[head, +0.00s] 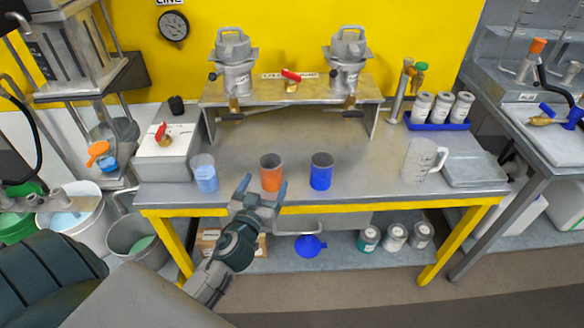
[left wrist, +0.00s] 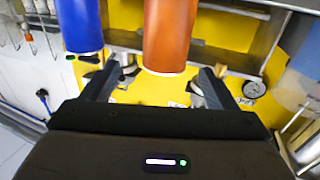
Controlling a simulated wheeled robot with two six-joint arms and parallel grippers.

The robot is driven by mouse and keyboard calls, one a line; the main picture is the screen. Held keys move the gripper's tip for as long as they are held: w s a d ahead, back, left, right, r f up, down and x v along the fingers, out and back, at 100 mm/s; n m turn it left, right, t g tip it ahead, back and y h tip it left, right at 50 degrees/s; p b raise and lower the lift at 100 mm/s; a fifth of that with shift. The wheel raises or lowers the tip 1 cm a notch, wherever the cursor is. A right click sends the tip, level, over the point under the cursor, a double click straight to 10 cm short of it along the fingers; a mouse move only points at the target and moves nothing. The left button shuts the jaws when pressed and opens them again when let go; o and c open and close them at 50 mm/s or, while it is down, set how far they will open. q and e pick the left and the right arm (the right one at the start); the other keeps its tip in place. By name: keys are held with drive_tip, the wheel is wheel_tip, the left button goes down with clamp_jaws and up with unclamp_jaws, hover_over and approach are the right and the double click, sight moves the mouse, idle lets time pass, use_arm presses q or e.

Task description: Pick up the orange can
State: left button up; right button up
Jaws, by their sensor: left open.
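The orange can (head: 271,176) stands upright and open-topped near the front edge of the workbench (head: 300,150). It also shows large in the left wrist view (left wrist: 168,36), which looks at it upside down. My left gripper (head: 263,187) is open and empty in front of the can. In the left wrist view its two fingers lie to either side of the orange can's near part, with a gap on each side. Whether the fingertips reach around the can is hard to tell. My right gripper does not show.
A blue can (head: 321,173) stands just right of the orange can, and a light-blue beaker (head: 204,173) stands to its left. A clear jug (head: 424,161) is further right. A metal stand (head: 290,92) with two grey agitators is behind. The bench between is clear.

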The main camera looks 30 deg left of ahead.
sight(274, 158)
use_arm(q)
drive_tip(key=p+x, duration=0.1)
drive_tip(key=x, duration=0.2)
drive_tip(key=shift+w+a+r, duration=0.15)
drive_tip(key=shift+w+a, duration=0.1)
drive_tip(key=shift+w, duration=0.35)
drive_tip(key=x, duration=0.1)
drive_tip(key=p+x, duration=0.2)
drive_tip(key=x, duration=0.1)
drive_tip(key=shift+a+r, duration=0.15)
drive_tip(key=shift+a, duration=0.15)
drive_tip(key=shift+w+a+p, duration=0.1)
drive_tip(key=shift+w+p, duration=0.25)
drive_tip(key=shift+w, duration=0.2)
drive_tip(key=c, duration=1.1)
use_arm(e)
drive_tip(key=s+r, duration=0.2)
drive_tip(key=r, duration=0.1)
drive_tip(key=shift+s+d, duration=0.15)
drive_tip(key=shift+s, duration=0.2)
